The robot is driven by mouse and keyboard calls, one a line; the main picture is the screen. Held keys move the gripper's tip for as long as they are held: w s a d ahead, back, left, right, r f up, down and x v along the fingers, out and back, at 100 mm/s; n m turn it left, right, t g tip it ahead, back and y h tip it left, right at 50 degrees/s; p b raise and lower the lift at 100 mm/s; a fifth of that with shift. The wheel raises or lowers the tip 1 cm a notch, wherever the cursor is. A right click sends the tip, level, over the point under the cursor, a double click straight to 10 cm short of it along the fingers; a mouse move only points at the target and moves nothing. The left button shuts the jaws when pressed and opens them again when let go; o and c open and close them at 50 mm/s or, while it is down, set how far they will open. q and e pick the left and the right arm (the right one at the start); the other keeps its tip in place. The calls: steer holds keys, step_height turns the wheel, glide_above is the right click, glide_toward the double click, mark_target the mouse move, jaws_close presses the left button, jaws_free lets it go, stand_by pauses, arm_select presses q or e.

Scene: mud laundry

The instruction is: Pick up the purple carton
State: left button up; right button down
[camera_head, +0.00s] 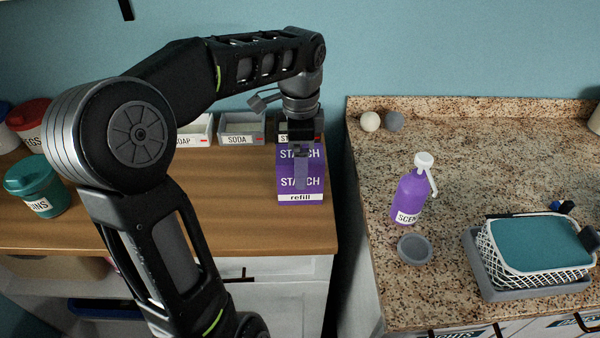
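The purple carton (314,184), labelled "STARCH" and "refill", stands on the wooden counter near its right end. My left arm comes in from the left and reaches over to it. My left gripper (301,172) points down at the carton, with a grey finger in front of its printed face. Whether the fingers touch or grip the carton cannot be told, as the far finger is hidden. The carton appears to rest on the counter. My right gripper is not in view.
Small bins labelled "SOAP" and "SODA" (242,128) stand behind, left of the carton. A teal tub (36,186) is at far left. Across a gap, the granite counter (380,270) holds a purple pump bottle (411,196), a grey dish (414,249) and a white basket (490,259).

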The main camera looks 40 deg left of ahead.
arm_select(q)
steer(key=shift+f, duration=1.5)
jaws_close()
